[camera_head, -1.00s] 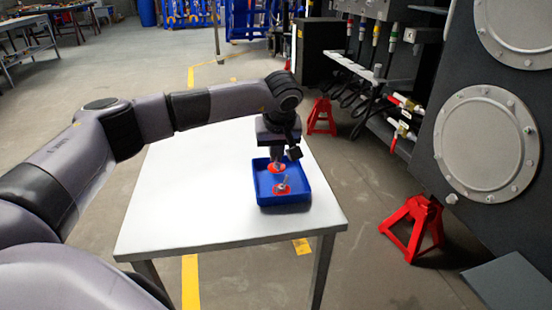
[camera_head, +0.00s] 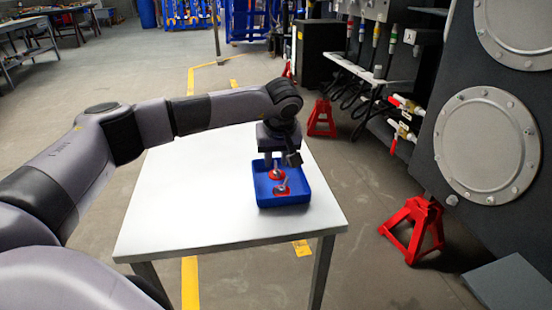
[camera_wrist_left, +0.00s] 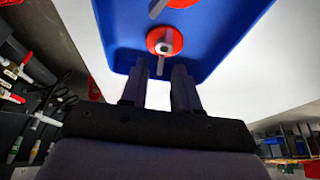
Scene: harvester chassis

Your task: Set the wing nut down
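A blue tray (camera_head: 305,180) stands on the white table and holds two red round pieces, each with a grey metal part on top. The farther piece, which I take as the wing nut (camera_head: 276,174), rests in the tray just below my left gripper (camera_head: 276,160). In the left wrist view, this wing nut (camera_wrist_left: 165,40) lies just beyond my left fingertips (camera_wrist_left: 161,68), which are apart with nothing clasped between them. The nearer red piece (camera_head: 282,189) lies toward the tray's front. It shows partly at the top of the wrist view. My right gripper is not in view.
The white table (camera_head: 190,190) is bare to the left of the tray. Red jack stands (camera_head: 415,230) and a dark machine with round plates (camera_head: 485,145) stand to the right, off the table.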

